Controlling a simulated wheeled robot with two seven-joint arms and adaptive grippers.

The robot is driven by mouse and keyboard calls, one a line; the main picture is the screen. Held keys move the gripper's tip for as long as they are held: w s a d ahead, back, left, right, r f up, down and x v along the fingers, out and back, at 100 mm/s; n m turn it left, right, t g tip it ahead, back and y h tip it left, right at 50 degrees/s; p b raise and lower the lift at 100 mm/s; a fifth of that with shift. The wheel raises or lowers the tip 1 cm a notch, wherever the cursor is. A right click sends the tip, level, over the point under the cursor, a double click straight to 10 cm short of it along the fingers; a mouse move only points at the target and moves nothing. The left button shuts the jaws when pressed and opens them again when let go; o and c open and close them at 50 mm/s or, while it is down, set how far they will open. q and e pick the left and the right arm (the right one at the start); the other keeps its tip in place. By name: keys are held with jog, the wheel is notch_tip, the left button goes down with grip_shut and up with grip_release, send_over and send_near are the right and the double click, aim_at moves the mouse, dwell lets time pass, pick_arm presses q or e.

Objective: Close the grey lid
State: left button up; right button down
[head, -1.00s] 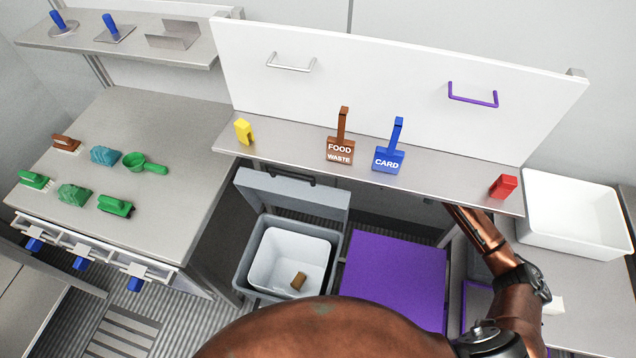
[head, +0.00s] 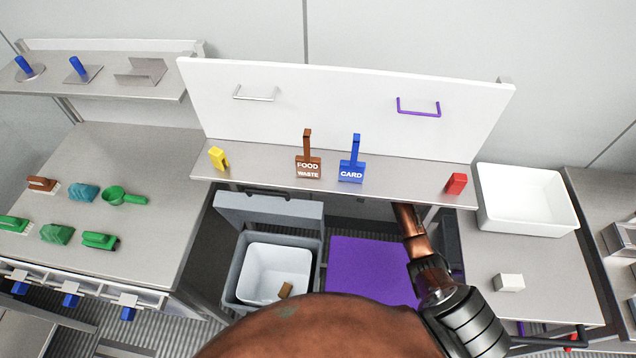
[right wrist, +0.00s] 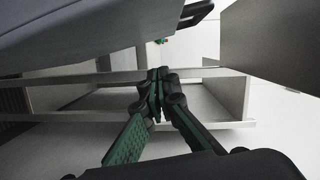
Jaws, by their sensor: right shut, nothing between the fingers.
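The grey lid (head: 272,211) stands raised, near upright, at the back of the grey bin (head: 238,272) in the head view. The bin is open, with a white liner (head: 270,262) inside. In the right wrist view a large grey panel (right wrist: 95,40), which looks like the lid, fills the upper left, with a black handle (right wrist: 197,14) at its edge. My right gripper (right wrist: 157,80) is shut and empty, below and apart from that panel. In the head view my right arm reaches under the shelf, which hides the gripper. My left gripper is not in view.
A shelf (head: 395,193) with a FOOD WASTE sign (head: 308,167) and a CARD sign (head: 351,171) overhangs the bins. A shut purple lid (head: 365,270) is right of the grey bin. A white tub (head: 525,215) stands on the right counter.

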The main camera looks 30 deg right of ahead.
jog(key=s+a+f+p, duration=0.1)
jog(key=a, duration=0.5)
jog(key=shift+s+a+p, duration=0.15)
jog(key=shift+s+p, duration=0.15)
jog(key=shift+s, duration=0.05)
jog(key=shift+s, duration=0.1)
